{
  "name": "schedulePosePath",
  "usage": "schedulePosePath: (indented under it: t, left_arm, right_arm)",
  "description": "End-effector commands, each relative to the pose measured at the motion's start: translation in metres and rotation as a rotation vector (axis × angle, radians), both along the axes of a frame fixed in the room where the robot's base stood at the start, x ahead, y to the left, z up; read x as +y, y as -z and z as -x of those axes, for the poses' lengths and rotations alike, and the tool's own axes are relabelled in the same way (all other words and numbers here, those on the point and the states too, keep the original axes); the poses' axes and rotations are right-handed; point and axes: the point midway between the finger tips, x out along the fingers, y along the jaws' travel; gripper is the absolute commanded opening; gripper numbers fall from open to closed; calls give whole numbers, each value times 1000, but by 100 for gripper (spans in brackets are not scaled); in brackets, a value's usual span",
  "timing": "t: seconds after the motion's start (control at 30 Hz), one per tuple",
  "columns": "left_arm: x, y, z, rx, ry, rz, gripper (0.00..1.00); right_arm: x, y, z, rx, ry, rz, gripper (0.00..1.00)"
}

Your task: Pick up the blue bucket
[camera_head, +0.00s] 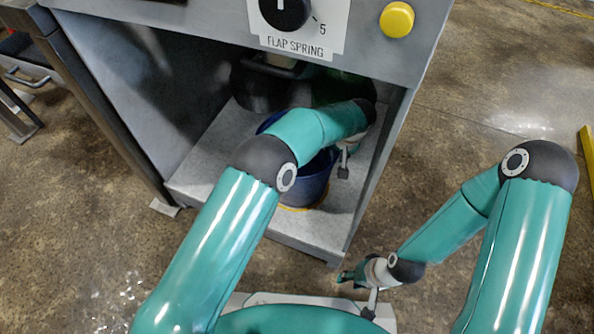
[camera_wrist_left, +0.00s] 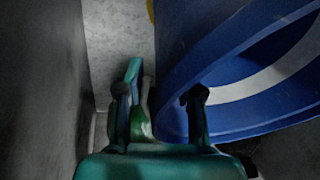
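The blue bucket (camera_head: 308,188) stands inside the compactor's open compartment, partly hidden behind my left arm. In the left wrist view its blue wall and rim (camera_wrist_left: 235,60) fill the right side, with a pale band inside. My left gripper (camera_wrist_left: 160,95) is open, its two fingers apart. The right finger overlaps the bucket's rim and the left finger is outside the bucket; I cannot tell whether either touches. In the head view the left gripper (camera_head: 346,160) is at the bucket's right side, mostly hidden. My right gripper (camera_head: 346,276) is low, outside the compartment; its opening is unclear.
The compartment has a light grey floor (camera_head: 212,160) and grey side walls close around my left arm. A dark round object (camera_head: 262,85) is at the back. The panel above carries a black knob (camera_head: 285,10) and a yellow button (camera_head: 397,19). Open floor lies to the right.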

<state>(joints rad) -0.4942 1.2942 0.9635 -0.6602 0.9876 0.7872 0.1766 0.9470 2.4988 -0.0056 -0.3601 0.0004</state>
Motion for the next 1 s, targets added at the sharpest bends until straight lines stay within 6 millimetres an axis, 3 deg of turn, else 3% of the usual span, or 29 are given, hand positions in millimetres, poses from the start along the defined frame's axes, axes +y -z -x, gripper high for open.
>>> schedulePosePath:
  t: [0.2, 0.4, 0.43, 1.0]
  left_arm:
    - [0, -1, -1, -2, 1, 1, 35]
    - [0, -1, -1, -2, 0, 1, 2]
    - [0, -1, -1, -2, 0, 1, 0]
    - [0, -3, -1, -4, 1, 0, 0]
  right_arm:
    - [0, -1, 0, -1, 0, 0, 40]
    - [0, -1, 0, 0, 0, 0, 40]
    - [0, -1, 0, 0, 0, 0, 40]
    - [0, -1, 0, 0, 0, 0, 40]
